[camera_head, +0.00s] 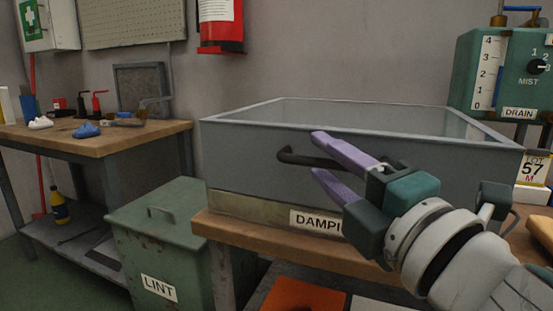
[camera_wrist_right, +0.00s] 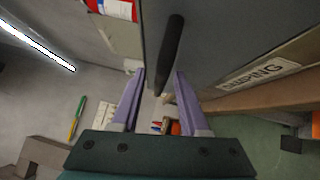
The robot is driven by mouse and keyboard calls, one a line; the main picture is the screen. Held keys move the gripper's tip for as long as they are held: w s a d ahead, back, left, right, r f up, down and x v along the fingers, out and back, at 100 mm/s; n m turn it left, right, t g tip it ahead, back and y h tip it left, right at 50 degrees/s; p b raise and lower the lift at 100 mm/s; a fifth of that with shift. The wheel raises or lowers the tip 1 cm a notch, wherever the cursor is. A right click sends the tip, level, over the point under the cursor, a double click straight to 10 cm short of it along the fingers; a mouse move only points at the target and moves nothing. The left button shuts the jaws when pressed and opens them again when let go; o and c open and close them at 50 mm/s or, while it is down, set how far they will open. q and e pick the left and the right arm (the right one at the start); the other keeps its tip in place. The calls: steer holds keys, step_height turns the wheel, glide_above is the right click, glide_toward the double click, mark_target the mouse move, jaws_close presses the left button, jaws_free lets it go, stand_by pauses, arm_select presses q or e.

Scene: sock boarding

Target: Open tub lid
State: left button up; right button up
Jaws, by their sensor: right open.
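The tub is a grey metal box (camera_head: 245,137) labelled "DAMPI…" in the head view, on a wooden bench. A black bar handle (camera_head: 297,157) juts from its front side. It also shows in the wrist view (camera_wrist_right: 172,48). The tub's top shows a pale rim (camera_head: 350,104) with inner walls visible; I cannot tell whether a clear lid covers it. My right gripper (camera_head: 318,155) is open in front of the tub, its purple fingers above and below the handle's level. In the wrist view its fingertips (camera_wrist_right: 159,74) stand either side of the handle's near end. My left gripper is out of view.
A green lint bin (camera_head: 150,225) stands left of the bench. A wooden table (camera_head: 105,142) with small items is further left. A green mist-and-drain unit (camera_head: 500,75) stands behind right. The tub's bench edge (camera_head: 270,240) lies just below my right gripper.

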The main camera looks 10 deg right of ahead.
steer(key=shift+w, duration=0.1)
jaws_close()
stand_by(0.3)
stand_by(1.1)
